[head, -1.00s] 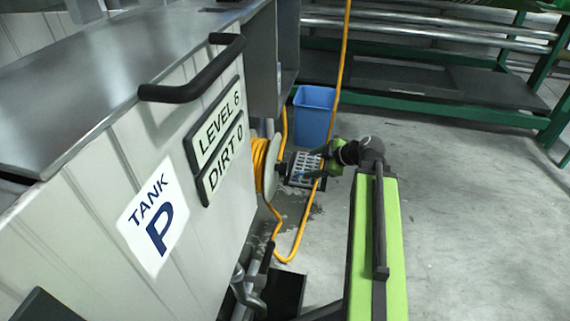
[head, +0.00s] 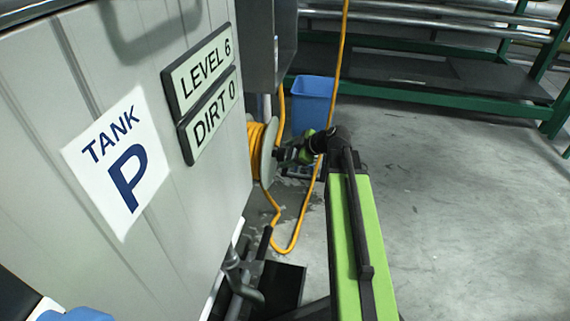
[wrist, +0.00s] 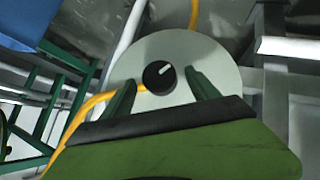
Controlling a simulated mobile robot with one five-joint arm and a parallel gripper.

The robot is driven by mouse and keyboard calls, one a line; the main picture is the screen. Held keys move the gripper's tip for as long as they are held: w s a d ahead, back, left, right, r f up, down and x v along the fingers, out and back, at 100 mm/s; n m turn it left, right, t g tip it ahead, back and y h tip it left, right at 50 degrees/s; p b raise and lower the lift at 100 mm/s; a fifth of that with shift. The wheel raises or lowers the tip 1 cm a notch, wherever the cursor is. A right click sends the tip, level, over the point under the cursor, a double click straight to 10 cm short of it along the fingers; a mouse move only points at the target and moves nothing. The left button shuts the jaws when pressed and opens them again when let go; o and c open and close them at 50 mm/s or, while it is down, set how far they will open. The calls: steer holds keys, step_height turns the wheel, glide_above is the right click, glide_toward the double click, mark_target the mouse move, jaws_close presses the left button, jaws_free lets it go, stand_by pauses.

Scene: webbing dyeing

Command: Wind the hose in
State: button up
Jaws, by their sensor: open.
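The hose reel is a pale disc (head: 268,153) on the side of the tank (head: 70,60), with orange hose (head: 255,148) wound behind it. More orange hose (head: 288,250) hangs in a loop to the floor and runs up past the blue bin. My gripper (head: 287,155) reaches toward the reel's face from the right. In the wrist view the reel disc (wrist: 215,60) faces me, with a dark round knob (wrist: 159,77) bearing a light mark. My two fingers (wrist: 163,92) are open, one on each side below the knob. I cannot tell whether they touch it.
A blue bin (head: 312,103) stands behind the gripper. A green-framed rack (head: 430,95) lies at the back. Pipes (head: 240,275) and a dark block (head: 275,285) are low by the tank. The floor to the right is clear.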

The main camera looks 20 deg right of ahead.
steer(key=shift+b+x, duration=0.5)
steer(key=shift+x, duration=0.95)
